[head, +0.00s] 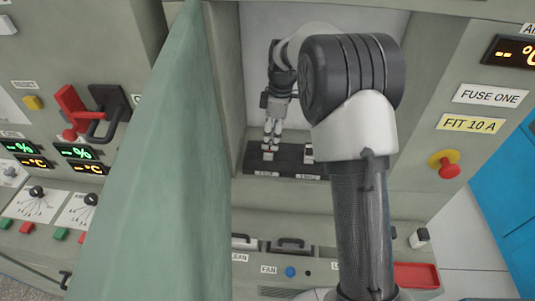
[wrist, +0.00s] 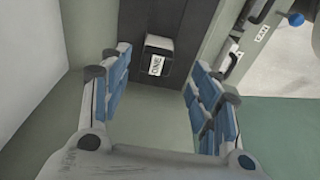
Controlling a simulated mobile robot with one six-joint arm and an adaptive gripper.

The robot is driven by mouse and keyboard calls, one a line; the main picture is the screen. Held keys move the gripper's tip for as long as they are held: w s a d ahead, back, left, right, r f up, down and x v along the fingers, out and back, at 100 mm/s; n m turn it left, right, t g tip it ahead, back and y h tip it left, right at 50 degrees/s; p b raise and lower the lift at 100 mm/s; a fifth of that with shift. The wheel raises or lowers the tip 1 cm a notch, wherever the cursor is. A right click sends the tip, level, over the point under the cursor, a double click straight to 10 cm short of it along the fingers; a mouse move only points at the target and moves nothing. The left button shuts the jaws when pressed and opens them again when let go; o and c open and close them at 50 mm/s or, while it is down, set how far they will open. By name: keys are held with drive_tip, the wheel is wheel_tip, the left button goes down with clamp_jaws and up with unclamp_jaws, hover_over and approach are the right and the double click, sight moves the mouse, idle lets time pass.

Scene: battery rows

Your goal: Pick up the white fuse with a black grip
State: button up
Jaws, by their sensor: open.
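My gripper (head: 271,140) reaches down into an open cabinet bay in the head view, above a dark base strip. In the wrist view my gripper (wrist: 157,68) is open, with blue-grey finger pads wide apart. A small dark block with a pale rim and a label that seems to read "ONE" (wrist: 158,46) stands on the strip, between and beyond the pads; it appears apart from both. A white-and-black piece (head: 309,153) shows right of my gripper, partly behind my arm. Another white piece with a black top (head: 421,237) is on the lower right panel. Which is the named fuse, I cannot tell.
The dark strip (head: 293,173) lies on the bay floor. A green door (head: 160,165) stands open at the left. Signs "FUSE ONE" (head: 491,95) and "FIT 10 A" (head: 471,124) are at right. A red tray (head: 416,275) is low right.

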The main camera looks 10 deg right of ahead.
sight(269, 152)
drive_tip(key=f+b, duration=0.1)
drive_tip(key=f, duration=0.1)
drive_tip(key=f+b, duration=0.1)
drive_tip(key=f, duration=0.4)
drive_tip(key=shift+w+a+b, duration=0.35)
drive_tip(key=shift+a+b, duration=0.05)
drive_tip(key=shift+c, duration=0.2)
drive_tip(key=c, duration=1.1)
